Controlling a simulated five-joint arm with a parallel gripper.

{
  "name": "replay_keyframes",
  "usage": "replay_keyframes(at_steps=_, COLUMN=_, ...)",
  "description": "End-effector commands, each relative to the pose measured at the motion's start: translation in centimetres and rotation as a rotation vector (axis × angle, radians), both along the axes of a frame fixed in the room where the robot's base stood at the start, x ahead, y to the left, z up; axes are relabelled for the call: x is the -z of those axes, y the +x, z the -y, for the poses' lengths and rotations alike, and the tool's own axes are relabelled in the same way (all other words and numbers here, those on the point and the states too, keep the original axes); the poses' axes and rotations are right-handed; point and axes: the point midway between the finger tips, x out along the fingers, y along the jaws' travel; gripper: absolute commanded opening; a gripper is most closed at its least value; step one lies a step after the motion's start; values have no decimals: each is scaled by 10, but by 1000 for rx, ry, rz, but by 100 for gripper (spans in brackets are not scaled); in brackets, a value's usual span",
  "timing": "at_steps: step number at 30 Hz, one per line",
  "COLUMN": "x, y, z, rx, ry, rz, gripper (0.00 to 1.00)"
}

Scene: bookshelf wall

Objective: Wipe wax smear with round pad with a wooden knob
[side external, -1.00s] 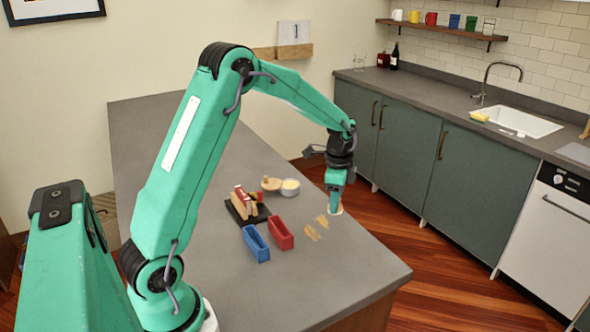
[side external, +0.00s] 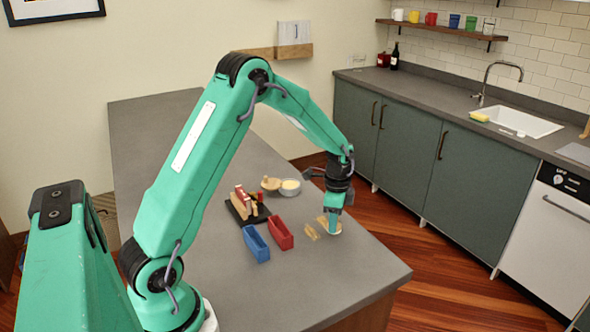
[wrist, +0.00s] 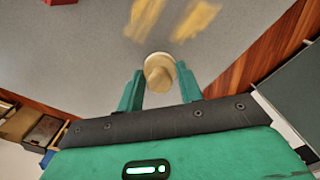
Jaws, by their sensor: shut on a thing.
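My gripper (side external: 334,212) is shut on the wooden knob of the round pad (wrist: 159,72), which sits between the two green fingers in the wrist view. In the side view the pad (side external: 333,229) shows as a pale rim under the fingers, at or just above the grey counter; I cannot tell if it presses down. The wax smear shows as two yellowish-brown streaks, one left (wrist: 146,17) and one right (wrist: 196,20), ahead of the pad in the wrist view. In the side view one streak (side external: 311,231) lies left of the pad; the other (side external: 321,219) lies right beside it, partly hidden.
A red bin (side external: 280,233) and a blue bin (side external: 256,243) stand left of the smear. Behind them are a dark tray (side external: 240,217) with blocks, a round wooden item (side external: 271,183) and a pale-filled dish (side external: 290,187). The counter's right edge is close to the pad.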

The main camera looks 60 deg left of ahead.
Motion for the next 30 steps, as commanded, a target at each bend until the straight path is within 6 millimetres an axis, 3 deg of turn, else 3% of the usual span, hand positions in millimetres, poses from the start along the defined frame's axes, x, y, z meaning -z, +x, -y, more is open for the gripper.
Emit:
replay_keyframes(at_steps=6, x=23, y=0, z=-3, rx=-2, ry=-1, rz=-2, gripper=15)
replay_keyframes(at_steps=8, x=25, y=0, z=-10, rx=-2, ry=0, rz=-1, gripper=11)
replay_keyframes(at_steps=30, x=24, y=0, z=-77, rx=-2, ry=0, rz=-1, gripper=11)
